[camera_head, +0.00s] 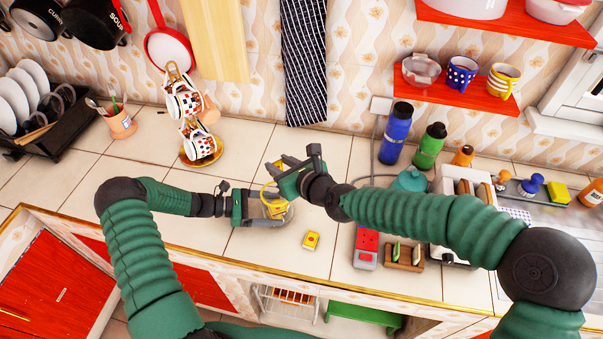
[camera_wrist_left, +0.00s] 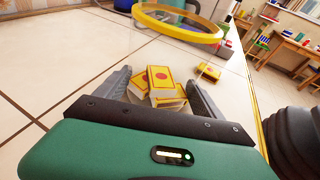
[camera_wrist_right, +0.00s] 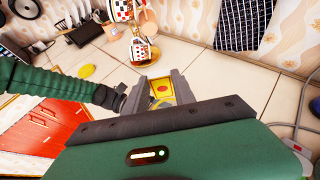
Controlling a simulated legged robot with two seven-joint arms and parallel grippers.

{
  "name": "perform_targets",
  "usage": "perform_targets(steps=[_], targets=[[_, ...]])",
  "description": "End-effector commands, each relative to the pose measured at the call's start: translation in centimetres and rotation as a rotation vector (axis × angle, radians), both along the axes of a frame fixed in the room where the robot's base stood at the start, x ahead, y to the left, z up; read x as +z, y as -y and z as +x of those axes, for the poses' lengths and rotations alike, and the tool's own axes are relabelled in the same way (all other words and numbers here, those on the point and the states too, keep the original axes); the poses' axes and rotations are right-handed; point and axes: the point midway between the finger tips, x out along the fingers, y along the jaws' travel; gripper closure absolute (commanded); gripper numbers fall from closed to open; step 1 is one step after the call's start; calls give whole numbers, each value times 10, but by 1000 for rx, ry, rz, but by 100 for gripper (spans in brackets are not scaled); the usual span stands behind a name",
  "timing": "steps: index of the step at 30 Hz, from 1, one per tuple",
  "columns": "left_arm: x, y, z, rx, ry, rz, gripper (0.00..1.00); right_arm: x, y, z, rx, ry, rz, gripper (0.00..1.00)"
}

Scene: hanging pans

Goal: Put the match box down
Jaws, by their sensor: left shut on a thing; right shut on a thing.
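My right gripper (camera_head: 284,177) is shut on a yellow match box with a red spot (camera_wrist_right: 162,89), above the counter. My left gripper (camera_head: 272,212) is shut on what looks like a clear container with a yellow rim (camera_wrist_left: 222,30), just below and beside the right gripper in the head view. Yellow-and-red match boxes (camera_wrist_left: 163,84) show between the left fingers in the left wrist view, seemingly inside the container. Another match box (camera_head: 311,240) lies alone on the counter, to the right of the left gripper. The container's clear wall is hard to make out.
A cup stand (camera_head: 201,148) stands behind and left. A red-and-grey box (camera_head: 366,247), a wooden holder (camera_head: 404,257) and a toaster (camera_head: 452,190) stand to the right. Blue (camera_head: 396,133) and green (camera_head: 429,146) bottles are behind. Tiles between the cup stand and the grippers are clear.

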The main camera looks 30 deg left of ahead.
Motion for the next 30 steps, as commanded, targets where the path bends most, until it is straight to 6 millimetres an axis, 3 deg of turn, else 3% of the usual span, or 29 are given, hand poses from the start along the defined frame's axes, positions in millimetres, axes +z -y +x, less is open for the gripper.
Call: perform_targets(steps=[4, 8, 24, 30], targets=[[0, 1, 0, 0, 0, 0, 64, 9, -8, -4, -51, 23, 40, 100], [0, 2, 1, 0, -1, 1, 64, 1, -6, -2, -58, 23, 43, 100], [0, 0, 0, 0, 0, 0, 64, -76, -8, -4, -54, 24, 41, 100], [1, 1, 0, 0, -1, 1, 64, -94, -7, -2, -56, 26, 42, 100]])
